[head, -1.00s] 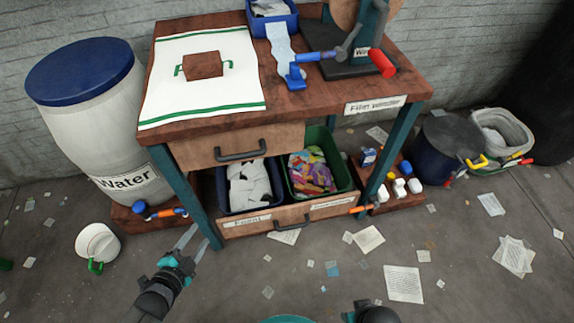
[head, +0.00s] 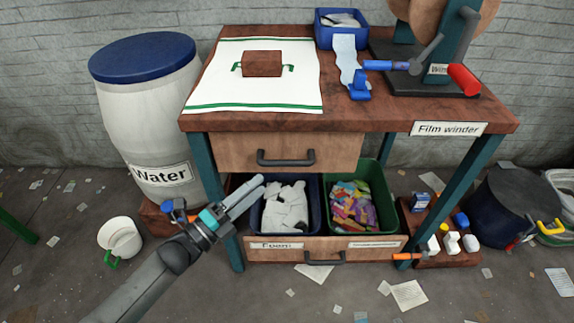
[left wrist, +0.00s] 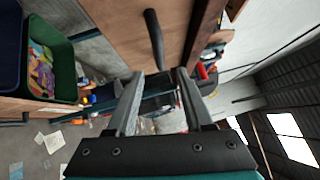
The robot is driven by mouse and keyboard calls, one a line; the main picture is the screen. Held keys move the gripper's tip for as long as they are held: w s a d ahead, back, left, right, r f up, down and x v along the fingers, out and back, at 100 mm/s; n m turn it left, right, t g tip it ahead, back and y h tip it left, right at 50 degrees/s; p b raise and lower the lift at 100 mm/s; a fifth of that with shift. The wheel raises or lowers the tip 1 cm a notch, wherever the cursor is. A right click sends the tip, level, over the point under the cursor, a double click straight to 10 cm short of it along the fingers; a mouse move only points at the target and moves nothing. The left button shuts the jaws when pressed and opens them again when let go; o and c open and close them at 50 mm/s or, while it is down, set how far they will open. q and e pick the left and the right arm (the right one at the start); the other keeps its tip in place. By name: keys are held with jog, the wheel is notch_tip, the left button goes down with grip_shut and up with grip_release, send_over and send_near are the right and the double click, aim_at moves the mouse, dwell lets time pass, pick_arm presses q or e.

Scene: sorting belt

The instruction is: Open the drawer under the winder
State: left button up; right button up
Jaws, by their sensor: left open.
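The wooden drawer (head: 232,151) sits right below the tabletop of the bench labelled "Film winder" and looks closed. Its dark bar handle (head: 286,158) is on the middle of its front. My left gripper (head: 263,184) is open and empty, below and left of the handle in the head view, in front of the blue bin. In the left wrist view the handle (left wrist: 154,38) lies beyond my open fingers (left wrist: 161,88), apart from them. The winder (head: 462,45) stands on the right of the bench top. My right gripper is not in view.
A lower drawer (head: 290,255) holds a blue bin (head: 266,229) of white pieces and a green bin (head: 383,192) of coloured pieces. Bench legs (head: 227,215) flank the drawers.

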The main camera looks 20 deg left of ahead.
aim_at(286, 163)
pick_arm(q)
jog(key=b+x, duration=0.2)
jog(key=x, duration=0.7)
jog(key=shift+w+f, duration=0.1)
jog(key=shift+w+d, duration=0.3)
jog(key=shift+w, duration=0.15)
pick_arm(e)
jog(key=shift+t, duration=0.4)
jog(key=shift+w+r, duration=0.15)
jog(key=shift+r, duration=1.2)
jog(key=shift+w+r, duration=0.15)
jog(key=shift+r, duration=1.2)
pick_arm(q)
jog(key=shift+c, duration=0.4)
grip_shut()
